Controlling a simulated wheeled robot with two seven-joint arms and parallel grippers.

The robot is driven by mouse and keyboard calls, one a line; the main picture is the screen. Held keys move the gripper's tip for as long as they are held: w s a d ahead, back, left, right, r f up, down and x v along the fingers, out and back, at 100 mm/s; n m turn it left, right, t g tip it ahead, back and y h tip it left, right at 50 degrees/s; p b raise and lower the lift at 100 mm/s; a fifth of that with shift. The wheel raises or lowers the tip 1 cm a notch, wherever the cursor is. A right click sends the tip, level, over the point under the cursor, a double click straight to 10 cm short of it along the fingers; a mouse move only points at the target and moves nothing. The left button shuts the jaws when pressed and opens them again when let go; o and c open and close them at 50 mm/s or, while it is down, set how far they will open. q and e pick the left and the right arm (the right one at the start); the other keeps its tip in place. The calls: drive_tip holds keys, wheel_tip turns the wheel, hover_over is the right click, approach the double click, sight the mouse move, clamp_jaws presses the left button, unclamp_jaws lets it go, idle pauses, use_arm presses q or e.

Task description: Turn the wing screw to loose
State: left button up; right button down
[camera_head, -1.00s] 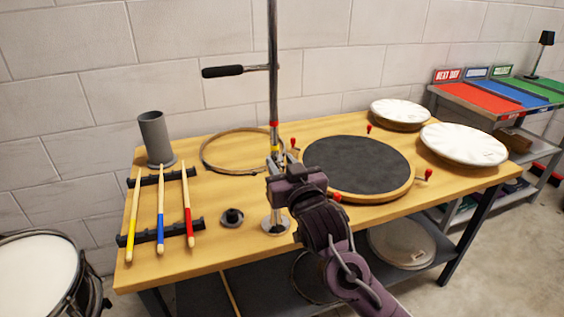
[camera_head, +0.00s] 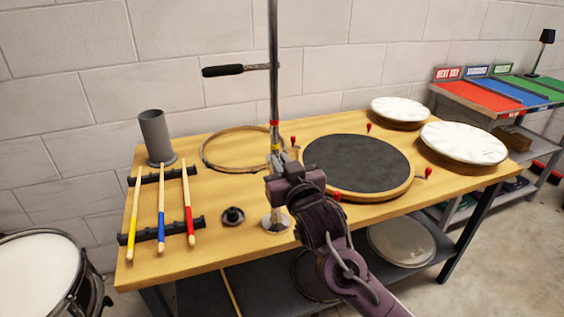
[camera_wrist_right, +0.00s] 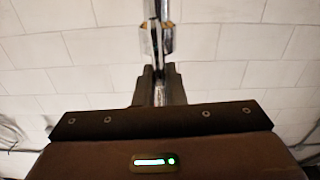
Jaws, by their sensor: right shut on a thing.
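The upright chrome stand (camera_head: 274,85) rises from a round base (camera_head: 276,222) on the bench, with red and yellow bands on its tube. My right gripper (camera_head: 279,166) is at the stand's clamp, just below the yellow band. It is shut on the wing screw, which the fingers mostly hide. In the right wrist view, the fingers (camera_wrist_right: 159,76) close around a small metal piece, with the chrome tube (camera_wrist_right: 157,30) just beyond. How far the screw has turned cannot be seen. My left gripper is out of view.
A black-gripped side handle (camera_head: 222,71) sticks out left from the stand. A dark round pad (camera_head: 357,163) with red knobs lies right of my gripper, and a hoop (camera_head: 228,166) behind it. Drumsticks (camera_head: 161,208) rest on a rack at left, near a grey cup (camera_head: 155,138).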

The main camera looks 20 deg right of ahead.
drive_tip(key=n+p, duration=0.2)
drive_tip(key=shift+a+r+n, duration=0.1)
drive_tip(key=shift+a+n, duration=0.25)
drive_tip(key=shift+n, duration=0.05)
drive_tip(key=shift+a+f+n+p, duration=0.15)
drive_tip(key=shift+f+n+p, duration=0.7)
drive_tip(key=shift+n+p, duration=2.65)
drive_tip(key=shift+a+f+n+p, duration=0.15)
drive_tip(key=shift+f+n+p, duration=0.75)
drive_tip(key=shift+n+p, duration=2.65)
drive_tip(key=shift+a+f+n+p, duration=0.15)
drive_tip(key=shift+f+n+p, duration=1)
drive_tip(key=shift+n, duration=4.4)
drive_tip(key=shift+r+p, duration=0.25)
drive_tip(key=shift+p, duration=0.05)
drive_tip(key=c, duration=1.5)
unclamp_jaws()
